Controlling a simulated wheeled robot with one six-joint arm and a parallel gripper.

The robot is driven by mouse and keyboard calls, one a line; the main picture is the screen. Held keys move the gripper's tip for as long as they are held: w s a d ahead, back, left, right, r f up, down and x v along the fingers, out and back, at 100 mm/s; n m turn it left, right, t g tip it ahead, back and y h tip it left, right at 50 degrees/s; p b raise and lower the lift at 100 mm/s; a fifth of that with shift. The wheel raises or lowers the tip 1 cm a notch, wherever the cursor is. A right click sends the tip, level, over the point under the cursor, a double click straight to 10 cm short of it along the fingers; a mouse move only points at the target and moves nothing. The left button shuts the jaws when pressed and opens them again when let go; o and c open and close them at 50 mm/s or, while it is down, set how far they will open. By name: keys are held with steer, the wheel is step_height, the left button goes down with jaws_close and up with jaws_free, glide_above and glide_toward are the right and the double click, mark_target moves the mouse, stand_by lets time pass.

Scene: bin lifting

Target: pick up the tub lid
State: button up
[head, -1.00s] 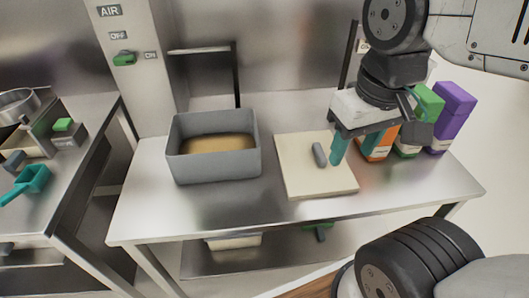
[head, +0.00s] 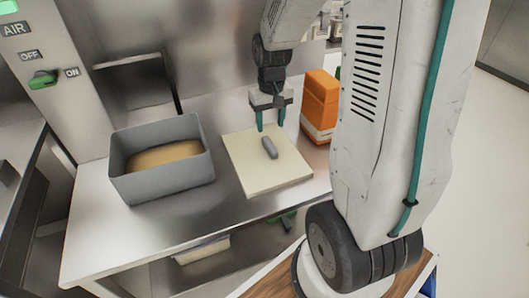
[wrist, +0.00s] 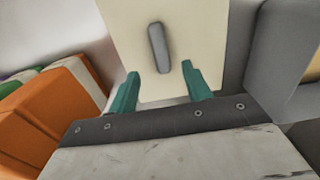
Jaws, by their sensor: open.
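The tub lid (head: 248,171) is a flat cream square with a grey bar handle (head: 269,147) in its middle. It lies on the steel table beside the grey tub (head: 163,182). In the wrist view the lid (wrist: 195,22) and its upright-looking handle (wrist: 159,47) show ahead of the fingers. My gripper (head: 270,121) is open, with two teal fingers pointing down near the lid's far edge, just behind the handle. In the wrist view my gripper (wrist: 160,85) has nothing between its fingers, and the handle lies beyond the fingertips, between their lines.
The grey tub holds a tan content (head: 163,155). An orange carton (head: 320,103) stands right of the lid; in the wrist view several cartons (wrist: 45,112) line the left. The steel table (head: 110,238) is clear in front of the tub. A lower shelf sits beneath.

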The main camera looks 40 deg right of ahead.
mark_target(270, 144)
step_height(270, 144, down, 8)
steer(key=shift+f, duration=0.1)
stand_by(0.4)
steer(key=shift+c, duration=0.3)
jaws_close()
